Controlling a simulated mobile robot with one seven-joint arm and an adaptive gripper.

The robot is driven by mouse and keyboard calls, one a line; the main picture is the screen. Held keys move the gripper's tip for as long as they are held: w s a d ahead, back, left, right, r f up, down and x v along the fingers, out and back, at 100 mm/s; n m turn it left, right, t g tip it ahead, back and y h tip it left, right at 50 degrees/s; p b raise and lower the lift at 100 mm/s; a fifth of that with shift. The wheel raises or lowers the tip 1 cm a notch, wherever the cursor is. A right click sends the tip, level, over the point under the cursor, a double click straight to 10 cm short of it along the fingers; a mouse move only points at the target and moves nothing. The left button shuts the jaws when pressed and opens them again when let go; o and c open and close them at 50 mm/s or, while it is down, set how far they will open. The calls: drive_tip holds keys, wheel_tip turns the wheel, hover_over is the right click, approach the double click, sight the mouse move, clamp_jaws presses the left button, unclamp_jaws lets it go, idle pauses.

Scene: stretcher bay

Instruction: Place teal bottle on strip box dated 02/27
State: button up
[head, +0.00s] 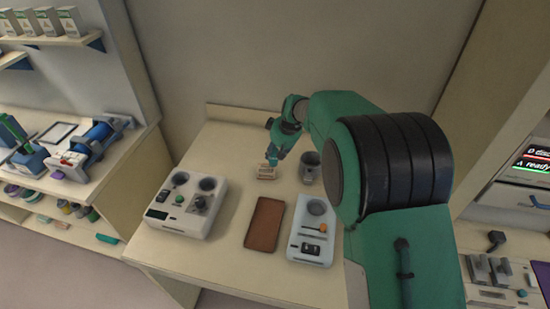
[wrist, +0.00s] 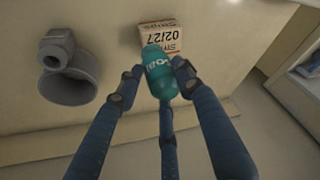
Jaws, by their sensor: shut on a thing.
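The teal bottle (wrist: 159,75) is held between the fingers of my gripper (wrist: 153,88), which is shut on it. In the wrist view the strip box (wrist: 161,36) reads 02/27 and lies just beyond the bottle's upper end. The bottle's end overlaps the box's near edge in this view; I cannot tell if they touch. In the head view my gripper (head: 273,155) is low over the back of the table, right above the small tan strip box (head: 266,173). The bottle is small there and mostly covered by the fingers.
A grey cup-like fixture (head: 309,168) stands just right of the box. A brown tray (head: 265,223), a white device (head: 187,205) on the left and a pale panel (head: 312,230) lie nearer the table's front. The table (head: 230,150) is bare left of the box.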

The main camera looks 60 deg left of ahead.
sight(275, 158)
drive_tip(key=shift+w+a, duration=0.1)
drive_tip(key=shift+a, duration=0.15)
drive_tip(key=shift+f, duration=1.75)
drive_tip(key=shift+f, duration=0.15)
drive_tip(key=o, duration=1.2)
drive_tip(key=shift+c, duration=0.2)
drive_tip(key=v, duration=1.2)
